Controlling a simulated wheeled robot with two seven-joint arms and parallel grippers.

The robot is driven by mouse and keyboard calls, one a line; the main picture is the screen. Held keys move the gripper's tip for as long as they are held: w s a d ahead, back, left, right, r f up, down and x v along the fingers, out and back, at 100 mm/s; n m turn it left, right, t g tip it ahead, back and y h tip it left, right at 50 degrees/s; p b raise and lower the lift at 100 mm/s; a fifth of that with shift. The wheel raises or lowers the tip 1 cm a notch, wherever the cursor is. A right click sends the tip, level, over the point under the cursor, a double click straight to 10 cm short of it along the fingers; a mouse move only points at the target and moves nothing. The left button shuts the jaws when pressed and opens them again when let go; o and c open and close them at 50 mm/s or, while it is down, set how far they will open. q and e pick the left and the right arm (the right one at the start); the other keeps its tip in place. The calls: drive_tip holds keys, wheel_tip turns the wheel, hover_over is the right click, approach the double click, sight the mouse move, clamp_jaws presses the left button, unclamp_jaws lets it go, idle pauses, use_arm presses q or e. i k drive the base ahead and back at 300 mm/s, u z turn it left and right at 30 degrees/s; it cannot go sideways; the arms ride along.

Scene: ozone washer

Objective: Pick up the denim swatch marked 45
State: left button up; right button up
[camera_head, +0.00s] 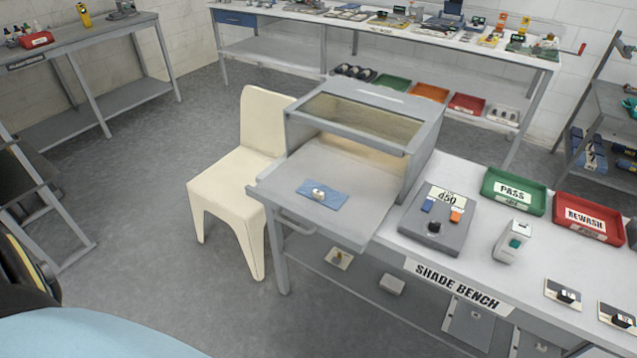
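A small blue swatch (333,198), which could be denim, lies flat on the pulled-out grey tray of a viewing booth (420,140) on the shade bench. A small pale and metallic object (318,194) rests on it. I cannot read a 45 on the swatch. Two pale cards, one nearer the bench's right (553,287) and one at the right edge (606,310), each carry a dark object; their markings are too small to read. Neither of my grippers is in view.
The shade bench (470,220) also holds a grey meter box reading like "d50" (425,233), a small white device (512,243), a green PASS tray (535,208) and a red REWASH tray (560,212). A cream chair (225,175) stands left of the booth. The floor (150,220) further left is clear.

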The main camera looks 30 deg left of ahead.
sight(329, 197)
drive_tip(key=u, duration=0.8)
drive_tip(key=i, duration=0.9)
drive_tip(key=u, duration=0.9)
